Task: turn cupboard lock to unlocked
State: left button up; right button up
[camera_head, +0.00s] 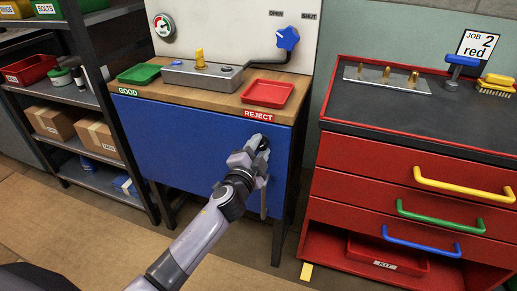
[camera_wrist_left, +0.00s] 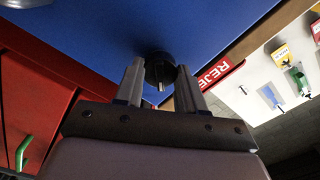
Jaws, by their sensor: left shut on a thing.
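The blue cupboard front (camera_head: 180,140) is below the wooden bench top and looks closed. Its lock is a round black knob (camera_wrist_left: 160,66) near the cupboard's upper right, with a small pale mark on it in the left wrist view. My left gripper (camera_head: 259,145) is at this knob, its two fingers on either side of it and shut on it. In the head view the gripper covers most of the knob. I cannot read any locked or unlocked label. My right gripper is in neither view.
The bench top (camera_head: 150,88) carries a green tray (camera_head: 139,73), a red tray (camera_head: 267,93) and a grey device (camera_head: 203,75). A red drawer cabinet (camera_head: 400,180) stands to the right, a shelf rack (camera_head: 95,98) to the left.

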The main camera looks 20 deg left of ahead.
pick_arm(q)
jog(key=m, duration=0.4)
jog(key=shift+m, duration=0.3)
jog(key=shift+m+p, duration=0.35)
jog(key=shift+m, duration=1.65)
jog(key=o, duration=1.1)
jog(key=shift+c, duration=0.2)
jog(key=s, duration=0.7)
jog(key=shift+a+p, duration=0.15)
jog(key=shift+p, duration=0.3)
jog(key=shift+s, duration=0.1)
